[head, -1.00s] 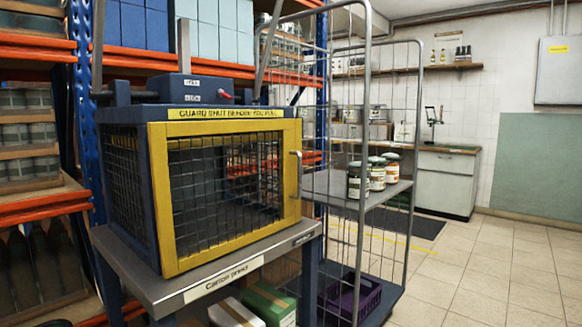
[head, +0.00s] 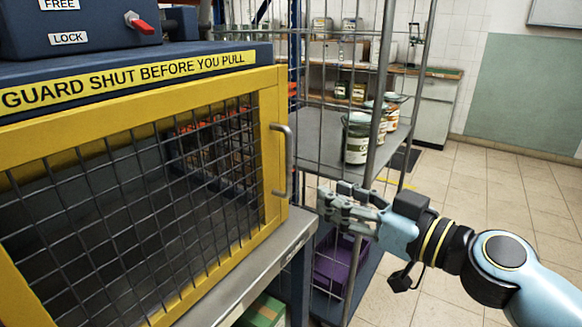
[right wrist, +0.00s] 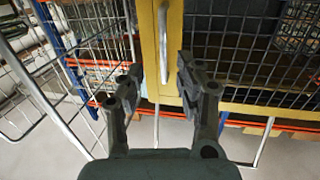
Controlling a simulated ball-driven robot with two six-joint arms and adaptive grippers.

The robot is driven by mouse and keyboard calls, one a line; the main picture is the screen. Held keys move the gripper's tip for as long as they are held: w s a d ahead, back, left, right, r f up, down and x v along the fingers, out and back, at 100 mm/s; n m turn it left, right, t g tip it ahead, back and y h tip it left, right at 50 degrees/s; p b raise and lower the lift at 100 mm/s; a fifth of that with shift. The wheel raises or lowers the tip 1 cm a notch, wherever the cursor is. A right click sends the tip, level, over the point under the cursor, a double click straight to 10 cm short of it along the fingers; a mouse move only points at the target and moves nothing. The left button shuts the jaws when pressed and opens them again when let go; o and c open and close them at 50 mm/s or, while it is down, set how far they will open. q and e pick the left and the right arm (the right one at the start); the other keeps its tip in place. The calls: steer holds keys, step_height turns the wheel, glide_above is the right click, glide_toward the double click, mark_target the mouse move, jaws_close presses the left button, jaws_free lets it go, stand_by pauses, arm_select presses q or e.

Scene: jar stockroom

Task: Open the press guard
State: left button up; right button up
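The press guard (head: 270,215) is a yellow-framed door with dark wire mesh. It sits flush in the front of the press and looks shut. Its grey upright handle (head: 288,160) is on the right side of the frame. My right gripper (head: 332,208) is open and empty, a little right of the handle and lower, not touching it. In the right wrist view the handle (right wrist: 164,45) shows ahead, in line with the gap between the spread fingers (right wrist: 160,75). My left gripper is out of view.
A red lever (head: 145,26) sits beside FREE and LOCK labels on the blue press top. A wire cage trolley (head: 372,150) with jars (head: 356,142) stands close behind my right gripper. A purple crate (head: 338,262) sits low in it. Floor at right is clear.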

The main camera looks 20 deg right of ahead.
mark_target(291, 168)
steer(key=p+x, duration=0.1)
steer(key=x, duration=0.2)
steer(key=r+p+x, duration=0.1)
steer(key=x, duration=0.3)
steer(key=r+p+x, duration=0.1)
steer(key=x, duration=0.3)
steer(key=shift+s+a, duration=0.15)
steer(key=shift+a, duration=0.05)
steer(key=shift+f, duration=0.1)
steer(key=shift+c, duration=0.4)
jaws_close()
